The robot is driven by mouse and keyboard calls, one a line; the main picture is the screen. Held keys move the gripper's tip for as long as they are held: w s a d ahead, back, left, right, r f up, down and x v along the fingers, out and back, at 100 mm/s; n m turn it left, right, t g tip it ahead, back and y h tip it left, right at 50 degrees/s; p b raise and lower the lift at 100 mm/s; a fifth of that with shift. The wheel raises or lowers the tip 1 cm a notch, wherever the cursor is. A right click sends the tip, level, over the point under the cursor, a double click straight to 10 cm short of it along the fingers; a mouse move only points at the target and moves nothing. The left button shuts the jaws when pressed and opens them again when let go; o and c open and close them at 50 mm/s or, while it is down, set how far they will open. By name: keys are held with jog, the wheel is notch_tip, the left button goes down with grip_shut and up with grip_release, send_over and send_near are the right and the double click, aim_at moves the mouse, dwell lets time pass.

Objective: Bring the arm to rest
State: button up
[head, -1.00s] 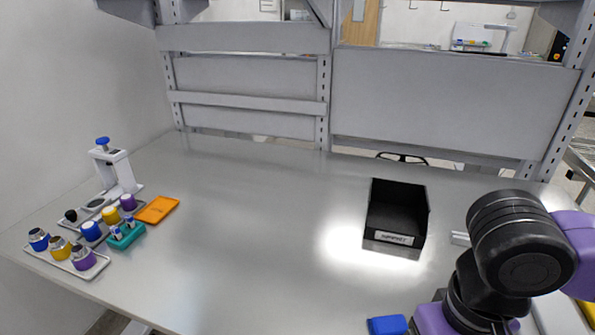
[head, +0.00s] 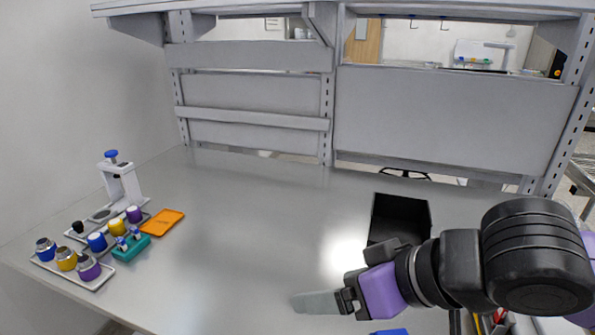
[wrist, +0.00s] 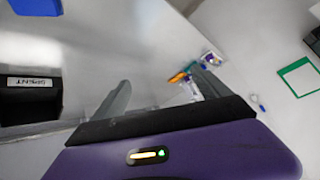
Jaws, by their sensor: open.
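My gripper (head: 304,302) is over the front middle of the grey table (head: 240,225) in the head view, its pale fingers pointing left. In the wrist view its two fingers (wrist: 163,95) are spread apart with nothing between them. My arm comes in from the right edge and partly covers the black bin (head: 400,215). The gripper looks clear of the other objects.
At the left stand a white press with a blue knob (head: 120,180), trays of coloured capped parts (head: 75,265), a teal rack (head: 131,248) and an orange tray (head: 163,222). A blue object (head: 390,332) lies at the front edge below my arm. The table's middle is clear.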

jog(key=w+a+r+n+t+y, duration=0.15)
jog(key=a+r+y, duration=0.25)
jog(key=r, duration=0.4)
jog(key=a+r+n+t+y, duration=0.1)
jog(key=a+r+t+y, duration=0.25)
jog(key=r, duration=0.45)
jog(key=d+r+m+t+h, duration=0.1)
jog(key=d+r+m+t, duration=0.65)
jog(key=d+t, duration=0.3)
jog(key=s+d+f+m+t+h, duration=0.1)
jog(key=s+d+f+m+h, duration=0.35)
jog(key=f+h, duration=0.4)
jog(key=s+d+f+m+t+h, duration=0.1)
jog(key=s+d+f+m+h, duration=0.25)
jog(key=d+f+h, duration=0.4)
jog(key=s+f+n+g+y, duration=0.2)
jog(key=s+f+n+g, duration=0.4)
jog(key=s+f, duration=1.8)
jog(key=shift+a+n+g, duration=0.25)
jog(key=shift+n+g, duration=0.05)
jog(key=shift+g, duration=0.95)
